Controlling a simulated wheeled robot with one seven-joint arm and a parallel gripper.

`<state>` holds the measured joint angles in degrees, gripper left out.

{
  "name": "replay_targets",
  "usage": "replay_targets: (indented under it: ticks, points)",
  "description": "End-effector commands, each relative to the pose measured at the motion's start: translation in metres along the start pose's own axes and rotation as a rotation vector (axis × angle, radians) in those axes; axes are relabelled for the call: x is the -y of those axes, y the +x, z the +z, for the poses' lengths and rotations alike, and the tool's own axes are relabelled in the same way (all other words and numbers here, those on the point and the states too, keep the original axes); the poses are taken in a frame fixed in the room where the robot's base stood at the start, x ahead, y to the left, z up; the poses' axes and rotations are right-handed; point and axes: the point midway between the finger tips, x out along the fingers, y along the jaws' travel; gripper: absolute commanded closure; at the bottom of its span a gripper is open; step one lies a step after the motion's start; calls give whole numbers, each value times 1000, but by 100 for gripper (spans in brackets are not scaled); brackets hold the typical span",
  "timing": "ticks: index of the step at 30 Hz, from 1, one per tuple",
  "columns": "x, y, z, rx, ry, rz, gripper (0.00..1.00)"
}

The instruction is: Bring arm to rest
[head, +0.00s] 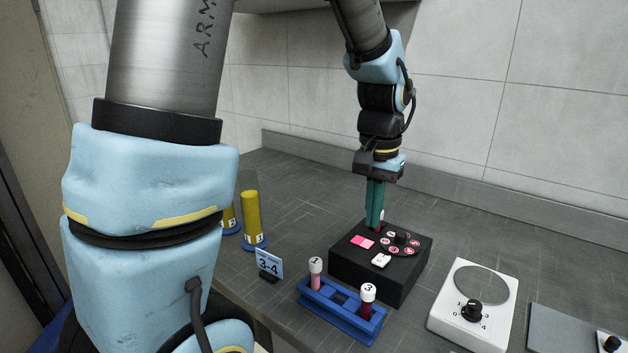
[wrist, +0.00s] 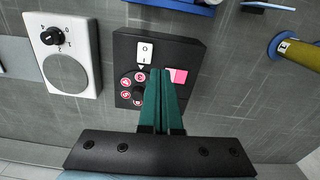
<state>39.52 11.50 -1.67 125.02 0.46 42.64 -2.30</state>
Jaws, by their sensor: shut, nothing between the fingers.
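My gripper (head: 374,222) is shut and empty, with its teal fingers pointing down at the back of a black mixer box (head: 372,279). In the wrist view the closed fingers (wrist: 159,76) lie over the box between its round dial and a pink patch (wrist: 179,76). The box top carries a white switch (head: 381,261) and a round dial with red-marked positions (head: 400,241). Whether the fingertips touch the box is unclear. A small white-and-red thing shows just behind the fingertips in the head view, mostly hidden.
A blue rack (head: 341,312) holds two capped tubes in front of the box. A white knobbed device (head: 474,306) stands to the right. A wall closes the back.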

Motion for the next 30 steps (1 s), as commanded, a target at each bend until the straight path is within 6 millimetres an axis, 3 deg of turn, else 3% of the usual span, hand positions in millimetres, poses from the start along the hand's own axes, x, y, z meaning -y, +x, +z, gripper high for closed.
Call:
replay_targets:
  ticks: [6,12,18,30]
  points:
    - [100,14,54,-53,-273,-9,100]
    - [158,25,113,-100,-488,-29,100]
    - [176,30,142,-121,-580,-42,100]
    - [176,30,143,-122,-584,-42,100]
